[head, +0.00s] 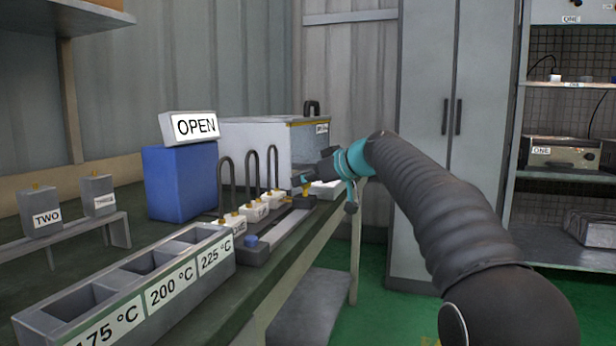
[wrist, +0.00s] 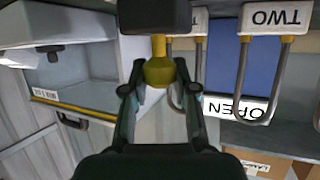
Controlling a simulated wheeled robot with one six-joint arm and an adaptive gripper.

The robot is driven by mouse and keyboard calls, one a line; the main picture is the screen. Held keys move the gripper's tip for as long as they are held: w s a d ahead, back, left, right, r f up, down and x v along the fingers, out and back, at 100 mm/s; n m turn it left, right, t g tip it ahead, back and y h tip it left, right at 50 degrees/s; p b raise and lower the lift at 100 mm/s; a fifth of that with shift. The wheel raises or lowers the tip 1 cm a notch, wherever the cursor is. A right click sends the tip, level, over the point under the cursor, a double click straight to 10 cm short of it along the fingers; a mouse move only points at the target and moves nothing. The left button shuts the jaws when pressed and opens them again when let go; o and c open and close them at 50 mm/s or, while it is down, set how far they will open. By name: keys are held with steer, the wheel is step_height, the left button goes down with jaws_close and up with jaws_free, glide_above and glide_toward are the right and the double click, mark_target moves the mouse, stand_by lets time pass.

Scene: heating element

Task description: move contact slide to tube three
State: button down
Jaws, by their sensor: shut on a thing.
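My gripper (head: 304,183) is at the far end of the grey rail (head: 285,232) in the head view. In the wrist view my gripper (wrist: 158,76) is shut on a yellow knob (wrist: 159,68) joined to a dark block (wrist: 155,14), which appears to be the contact slide. Three dark U-shaped tubes on white bases stand in a row beside the rail: nearest (head: 232,222), middle (head: 257,210) and farthest (head: 277,199), closest to my gripper. Their labels are too small in the head view. The wrist view shows, upside down, the tube base marked TWO (wrist: 274,19); another base beside it is partly hidden.
A white and grey box (head: 257,142) stands behind the tubes, beside a blue block (head: 180,184) bearing an OPEN sign (head: 189,127). A temperature-marked trough (head: 215,257) is at the front. A small blue-topped block (head: 252,245) sits by the near rail end. Grey cabinets (head: 440,70) stand behind.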

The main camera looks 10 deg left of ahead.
steer(key=shift+w+r, duration=0.1)
steer(key=shift+w, duration=0.05)
steer(key=c, duration=0.9)
jaws_free()
steer(key=shift+w, duration=0.1)
steer(key=v, duration=1.2)
